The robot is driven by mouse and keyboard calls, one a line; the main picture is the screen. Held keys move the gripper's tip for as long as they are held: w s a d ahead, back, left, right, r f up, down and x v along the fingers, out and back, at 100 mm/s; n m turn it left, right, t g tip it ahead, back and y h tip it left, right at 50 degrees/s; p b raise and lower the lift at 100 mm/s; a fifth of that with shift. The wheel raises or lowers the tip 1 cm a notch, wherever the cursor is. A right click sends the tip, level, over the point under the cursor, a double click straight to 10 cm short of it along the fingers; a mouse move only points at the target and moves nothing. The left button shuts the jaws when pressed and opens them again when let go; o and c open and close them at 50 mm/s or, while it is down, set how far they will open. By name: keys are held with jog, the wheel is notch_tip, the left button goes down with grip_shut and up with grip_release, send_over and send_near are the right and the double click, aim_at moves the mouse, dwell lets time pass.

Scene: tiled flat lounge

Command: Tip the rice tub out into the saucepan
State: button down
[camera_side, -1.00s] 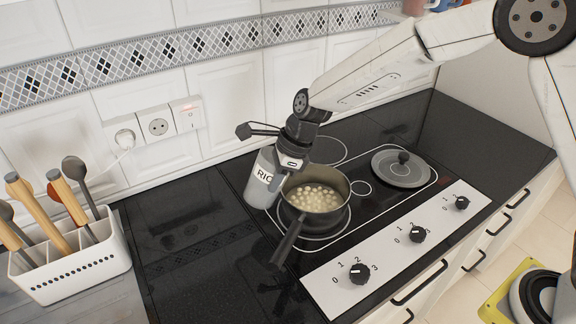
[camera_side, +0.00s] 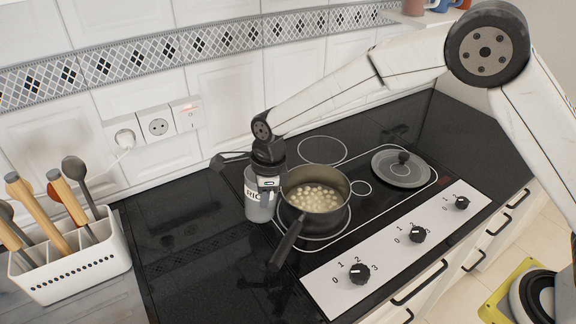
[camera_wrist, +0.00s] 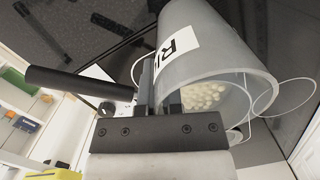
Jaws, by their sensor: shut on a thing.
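The grey rice tub (camera_side: 261,208), its label partly readable, looks about upright just left of the saucepan (camera_side: 316,190). My gripper (camera_side: 268,181) is shut on the tub near its rim. I cannot tell whether its base touches the worktop. The saucepan sits on the hob with pale round pieces inside, its dark handle (camera_side: 287,243) pointing to the front left. In the wrist view, the tub (camera_wrist: 205,50) fills the upper middle, held at its rim by my gripper (camera_wrist: 163,98). Pale pieces (camera_wrist: 204,96) show inside its mouth.
A lid (camera_side: 402,170) lies on the hob (camera_side: 365,208) right of the saucepan. Knobs line the white front panel (camera_side: 395,245). A white utensil holder (camera_side: 75,265) stands at far left. The dark worktop (camera_side: 185,235) between holder and tub is clear.

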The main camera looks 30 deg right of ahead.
jog(key=shift+w+a+f+h, duration=0.1)
jog(key=shift+a+f+h, duration=0.2)
jog(key=shift+f, duration=0.35)
jog(key=shift+w+a+f+h, duration=0.1)
jog(key=shift+f+h, duration=0.3)
jog(key=shift+f, duration=0.2)
jog(key=shift+r, duration=0.1)
jog(key=r+n, duration=0.1)
jog(key=n, duration=0.1)
jog(key=r+n, duration=0.1)
jog(key=shift+d+r+n, duration=0.25)
jog(key=shift+r+n, duration=0.05)
jog(key=d+r+n, duration=0.1)
jog(key=r+n, duration=0.1)
jog(key=d+r+n, duration=0.1)
jog(key=r+n, duration=0.1)
jog(key=n, duration=0.1)
jog(key=d+r+n, duration=0.2)
jog(key=r+n, duration=0.1)
jog(key=shift+w, duration=0.2)
jog(key=s+d+n, duration=0.3)
jog(key=d+n, duration=0.2)
jog(key=d, duration=0.5)
jog(key=s+d+n, duration=0.3)
jog(key=d+n, duration=0.2)
jog(key=d, duration=0.4)
jog(key=shift+d+f+n+g+y, duration=0.3)
jog(key=shift+d+f+n, duration=0.05)
jog(key=shift+f+n, duration=0.1)
